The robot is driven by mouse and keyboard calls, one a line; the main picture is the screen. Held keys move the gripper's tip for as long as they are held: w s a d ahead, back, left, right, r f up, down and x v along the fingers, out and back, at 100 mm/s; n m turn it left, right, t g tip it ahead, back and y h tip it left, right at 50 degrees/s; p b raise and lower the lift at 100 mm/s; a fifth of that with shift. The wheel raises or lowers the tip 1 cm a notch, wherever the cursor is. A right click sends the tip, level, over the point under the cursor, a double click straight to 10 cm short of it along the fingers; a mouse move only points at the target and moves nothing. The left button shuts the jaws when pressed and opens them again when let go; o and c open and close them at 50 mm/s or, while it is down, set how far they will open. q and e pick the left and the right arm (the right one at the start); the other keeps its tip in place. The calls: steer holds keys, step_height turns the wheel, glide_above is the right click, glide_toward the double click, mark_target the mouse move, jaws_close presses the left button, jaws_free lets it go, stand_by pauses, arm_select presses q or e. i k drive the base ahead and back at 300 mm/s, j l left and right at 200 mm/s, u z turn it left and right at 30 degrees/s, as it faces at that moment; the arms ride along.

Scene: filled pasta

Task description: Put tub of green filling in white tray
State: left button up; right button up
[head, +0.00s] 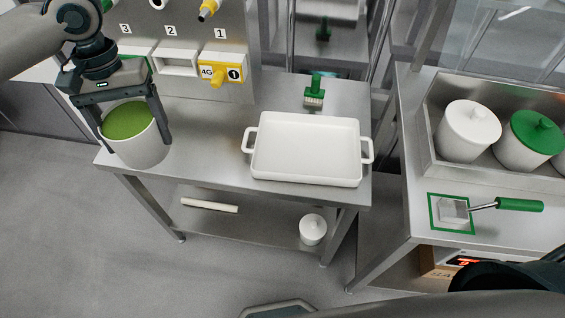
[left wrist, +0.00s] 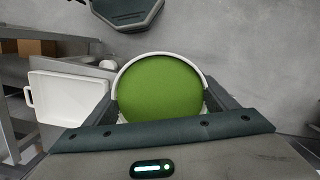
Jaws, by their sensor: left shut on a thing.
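A white tub of green filling (head: 136,146) is at the left end of the steel table, upright, with the green surface showing. My left gripper (head: 131,124) is shut on the tub, one finger on each side of it. In the left wrist view the tub's green filling (left wrist: 160,88) lies between the fingers. I cannot tell whether the tub touches the table. The white tray (head: 305,150) is empty and sits on the right part of the table. It also shows at the left in the left wrist view (left wrist: 62,110). The right gripper is not in view.
A green brush (head: 314,92) stands behind the tray. A wall panel (head: 195,30) with numbered nozzles rises behind the tub. On the right counter (head: 510,232) are lidded tubs (head: 468,132) and a green-handled scoop (head: 515,205). The table between tub and tray is clear.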

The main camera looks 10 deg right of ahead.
mark_target(331, 153)
steer(key=z, duration=1.8)
steer(key=k+j, duration=0.65)
steer(key=j, duration=0.15)
steer(key=i, duration=0.5)
